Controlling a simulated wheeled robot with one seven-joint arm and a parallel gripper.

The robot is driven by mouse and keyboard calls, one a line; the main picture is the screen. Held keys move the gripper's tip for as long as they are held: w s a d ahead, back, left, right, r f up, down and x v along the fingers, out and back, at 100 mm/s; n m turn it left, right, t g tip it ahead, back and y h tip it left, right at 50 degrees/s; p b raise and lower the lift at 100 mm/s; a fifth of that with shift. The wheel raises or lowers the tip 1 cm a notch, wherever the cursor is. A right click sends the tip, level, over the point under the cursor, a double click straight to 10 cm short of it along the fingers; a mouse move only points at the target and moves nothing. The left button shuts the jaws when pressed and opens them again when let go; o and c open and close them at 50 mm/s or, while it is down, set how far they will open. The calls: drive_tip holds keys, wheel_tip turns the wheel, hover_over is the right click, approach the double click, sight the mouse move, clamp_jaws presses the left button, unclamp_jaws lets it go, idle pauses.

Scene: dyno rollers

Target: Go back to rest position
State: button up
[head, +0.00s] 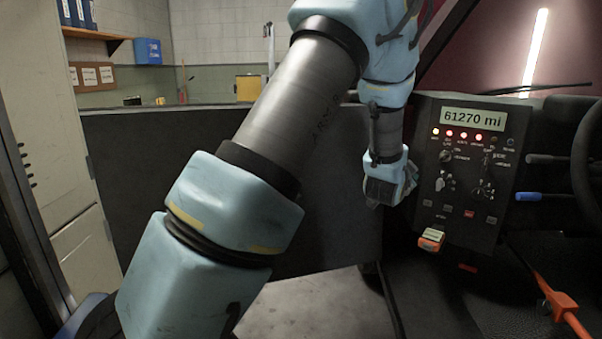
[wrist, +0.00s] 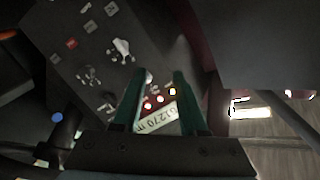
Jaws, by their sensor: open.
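My gripper (wrist: 163,77) shows in the wrist view as two dark green fingers standing apart, open, with nothing between them. Beyond the fingers is the black control panel (wrist: 80,60) with its switches, lit lamps and mileage display. In the head view my arm reaches from the lower left up and over to the right. Its wrist end (head: 388,180) hangs down just left of the control panel (head: 475,215), whose display reads 61270 mi. The fingers are hard to make out in the head view. I cannot tell the exact gap between them and the panel.
A steering wheel (head: 587,150) with a blue-tipped lever (head: 528,197) stands right of the panel. An orange-handled lever (head: 563,312) is at lower right. A dark low wall (head: 130,180) runs behind my arm. A grey cabinet (head: 45,120) is at left.

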drive_tip(key=s+a+f+n+g+y, duration=0.2)
drive_tip(key=a+f+n+g+y, duration=0.15)
drive_tip(key=a, duration=0.85)
drive_tip(key=s+a+f+n+g+y, duration=0.2)
drive_tip(key=a+n+y, duration=0.15)
drive_tip(key=a, duration=0.85)
drive_tip(key=s+a+f+n+g+y, duration=0.2)
drive_tip(key=s+a+n+g, duration=0.45)
drive_tip(key=s+a, duration=1.05)
wheel_tip(320, 180, up, 15)
drive_tip(key=d+p, duration=0.1)
drive_tip(key=p, duration=1.4)
drive_tip(key=shift+s+d+t, duration=0.2)
drive_tip(key=shift+s+t, duration=0.1)
drive_tip(key=shift+s, duration=0.15)
